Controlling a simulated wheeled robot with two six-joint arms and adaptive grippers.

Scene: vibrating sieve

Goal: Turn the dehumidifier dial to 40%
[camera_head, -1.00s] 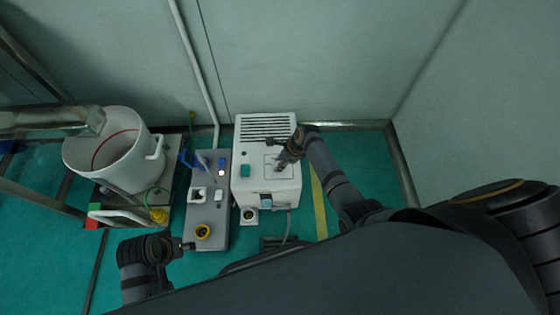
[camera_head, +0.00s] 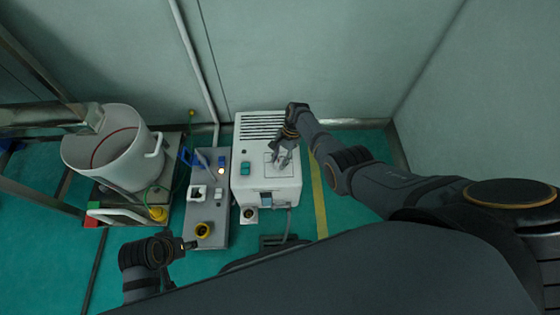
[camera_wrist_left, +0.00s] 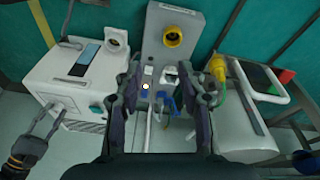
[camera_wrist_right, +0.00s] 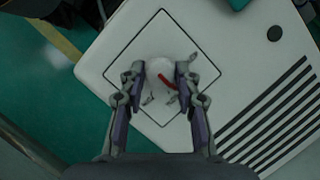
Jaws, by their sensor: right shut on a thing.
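The dehumidifier is a white box (camera_head: 245,198) with a slotted vent on top, standing on the floor against the back wall. Its dial (camera_wrist_right: 158,70) is a round white knob with a red mark, inside a dark square outline in the right wrist view. My right gripper (camera_wrist_right: 161,76) is shut on the dial, one finger on each side. In the head view the right gripper (camera_head: 282,158) covers most of the dial. No scale numbers are readable. My left gripper (camera_wrist_left: 165,85) is open and empty; in its wrist view the grey control panel lies beyond its fingers.
Left of the dehumidifier is a grey panel (camera_head: 220,235) with a yellow-ringed knob (camera_head: 203,230) and switches. A white bucket (camera_head: 135,170) stands farther left. A green switch (camera_head: 245,170) sits on the dehumidifier. Yellow-striped floor (camera_head: 319,205) lies to its right.

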